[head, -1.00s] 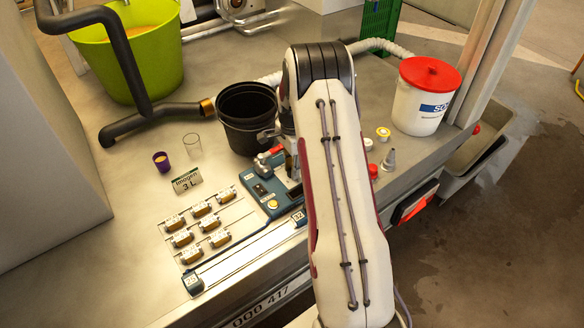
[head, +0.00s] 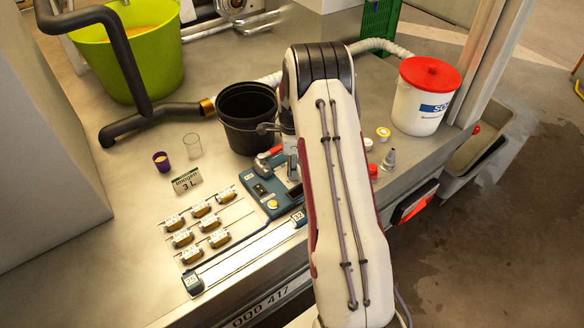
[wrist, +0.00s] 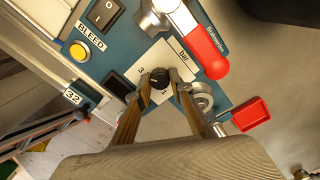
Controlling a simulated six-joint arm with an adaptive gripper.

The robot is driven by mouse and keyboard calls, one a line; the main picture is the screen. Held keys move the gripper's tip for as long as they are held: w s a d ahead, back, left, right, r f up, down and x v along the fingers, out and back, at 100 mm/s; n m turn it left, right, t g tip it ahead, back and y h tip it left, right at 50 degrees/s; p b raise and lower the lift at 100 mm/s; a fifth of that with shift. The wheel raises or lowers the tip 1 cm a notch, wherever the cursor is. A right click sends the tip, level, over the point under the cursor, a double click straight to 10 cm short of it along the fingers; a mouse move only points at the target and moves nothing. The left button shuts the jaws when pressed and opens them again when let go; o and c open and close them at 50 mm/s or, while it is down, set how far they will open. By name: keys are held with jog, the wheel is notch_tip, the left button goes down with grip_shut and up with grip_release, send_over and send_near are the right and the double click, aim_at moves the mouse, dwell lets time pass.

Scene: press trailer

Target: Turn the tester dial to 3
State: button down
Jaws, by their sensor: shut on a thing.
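The blue tester (head: 262,190) stands on the bench, partly hidden by my arm in the head view. In the wrist view its blue panel (wrist: 122,53) carries a white dial plate (wrist: 146,62) marked "bar", with a 3 on the left and a 1 below. The small black dial (wrist: 158,82) sits on this plate. My gripper (wrist: 160,77) is shut on the dial, one finger on each side. Which mark the dial points to I cannot tell. In the head view the fingers and dial are hidden behind my arm.
A red-handled lever (wrist: 203,50) lies close right of the dial, with a yellow button (wrist: 79,52) to the left. A black bucket (head: 247,116) stands behind the tester. Several labelled small parts (head: 183,238) lie to its left.

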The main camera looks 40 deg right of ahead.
jog(key=c, duration=1.8)
grip_release()
jog(key=shift+r, duration=6)
